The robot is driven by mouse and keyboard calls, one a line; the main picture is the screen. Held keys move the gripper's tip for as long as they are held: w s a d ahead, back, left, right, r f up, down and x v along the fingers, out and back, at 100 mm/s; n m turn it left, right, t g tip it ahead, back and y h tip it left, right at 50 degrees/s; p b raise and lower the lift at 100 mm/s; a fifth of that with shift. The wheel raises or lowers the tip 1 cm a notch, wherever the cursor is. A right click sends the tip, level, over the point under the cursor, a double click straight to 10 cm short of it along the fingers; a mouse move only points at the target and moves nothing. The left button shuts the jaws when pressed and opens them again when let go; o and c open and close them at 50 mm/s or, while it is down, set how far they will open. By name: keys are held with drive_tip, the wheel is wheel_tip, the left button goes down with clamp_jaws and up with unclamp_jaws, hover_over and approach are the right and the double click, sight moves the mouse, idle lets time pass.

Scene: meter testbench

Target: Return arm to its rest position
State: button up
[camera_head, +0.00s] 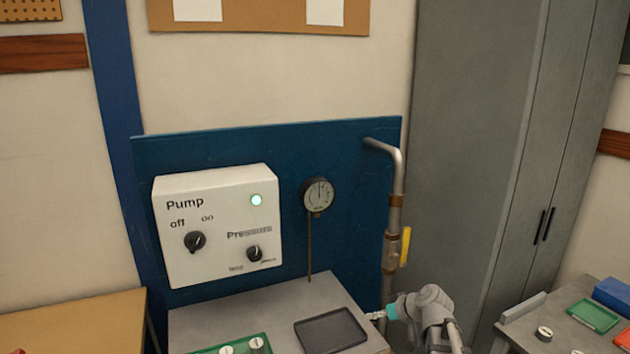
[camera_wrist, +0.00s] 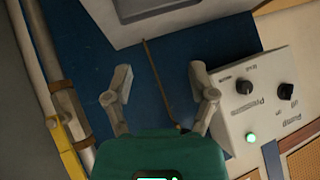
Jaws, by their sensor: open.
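My arm shows at the lower right of the head view, beside the pipe and the bench's right edge. The blue backboard (camera_wrist: 225,40) lies behind the fingers. The white pump box (camera_head: 220,225) has a lit lamp and two black knobs. It also shows turned over in the wrist view (camera_wrist: 240,120), right of the fingers.
A pressure gauge (camera_head: 318,194) stands on a thin tube. A metal pipe (camera_head: 393,225) with a yellow handle (camera_head: 405,246) runs close to my arm. The grey bench (camera_head: 285,303) carries a black tray (camera_head: 331,331). A tall grey cabinet (camera_head: 490,140) stands right; a side table (camera_head: 515,330) holds trays.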

drive_tip(key=s+f+m+g+h, duration=0.2)
drive_tip(key=s+g+h, duration=0.1)
drive_tip(key=s, duration=0.5)
drive_tip(key=s+f+m+g+h+p, duration=0.1)
drive_tip(key=s+f+m+g+h, duration=0.2)
drive_tip(key=s, duration=0.5)
drive_tip(key=shift+a+g+h, duration=0.2)
drive_tip(key=shift+g+h, duration=0.1)
drive_tip(key=shift+h, duration=0.5)
drive_tip(key=shift+c, duration=1.1)
drive_tip(key=shift+s, duration=0.1)
